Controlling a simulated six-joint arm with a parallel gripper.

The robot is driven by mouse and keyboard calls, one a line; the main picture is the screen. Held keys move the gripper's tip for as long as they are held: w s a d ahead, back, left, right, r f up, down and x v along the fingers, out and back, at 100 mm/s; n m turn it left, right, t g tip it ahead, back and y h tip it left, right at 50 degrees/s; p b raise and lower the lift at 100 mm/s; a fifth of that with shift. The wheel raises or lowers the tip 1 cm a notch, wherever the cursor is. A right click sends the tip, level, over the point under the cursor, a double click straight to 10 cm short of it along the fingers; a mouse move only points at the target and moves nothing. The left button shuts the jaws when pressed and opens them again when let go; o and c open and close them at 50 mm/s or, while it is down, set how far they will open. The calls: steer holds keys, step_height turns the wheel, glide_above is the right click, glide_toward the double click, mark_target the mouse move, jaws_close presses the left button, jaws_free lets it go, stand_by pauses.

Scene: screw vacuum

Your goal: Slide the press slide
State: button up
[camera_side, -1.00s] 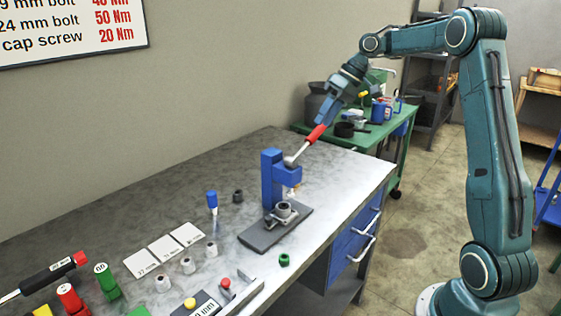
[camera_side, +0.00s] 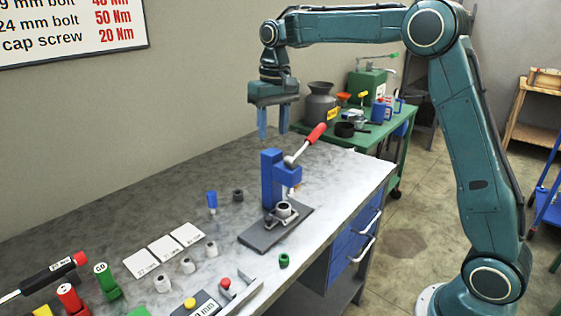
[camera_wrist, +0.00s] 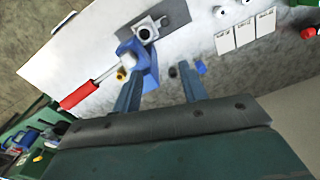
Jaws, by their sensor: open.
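The blue press (camera_side: 271,180) stands upright on a dark base plate (camera_side: 262,238) on the grey bench. Its lever has a red handle (camera_side: 316,133) that points up and to the right. A grey ring-shaped part (camera_side: 284,209) sits on the base under the press head. My gripper (camera_side: 273,138) is open and empty, pointing down above the press column and apart from it. In the wrist view the open fingers of my gripper (camera_wrist: 160,92) show beside the blue press (camera_wrist: 146,68), with the red handle (camera_wrist: 80,95) to the left.
A blue-capped piece (camera_side: 212,200), a dark ring (camera_side: 238,196), white cards (camera_side: 162,247) and several grey rings lie left of the press. A green ring (camera_side: 284,260) is near the front edge. A green cart (camera_side: 378,146) with cans stands behind.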

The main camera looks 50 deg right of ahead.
steer(key=a, duration=0.3)
glide_above(269, 217)
step_height(269, 217, down, 10)
steer(key=shift+f+m, duration=0.3)
steer(key=shift+f, duration=6.85)
jaws_close()
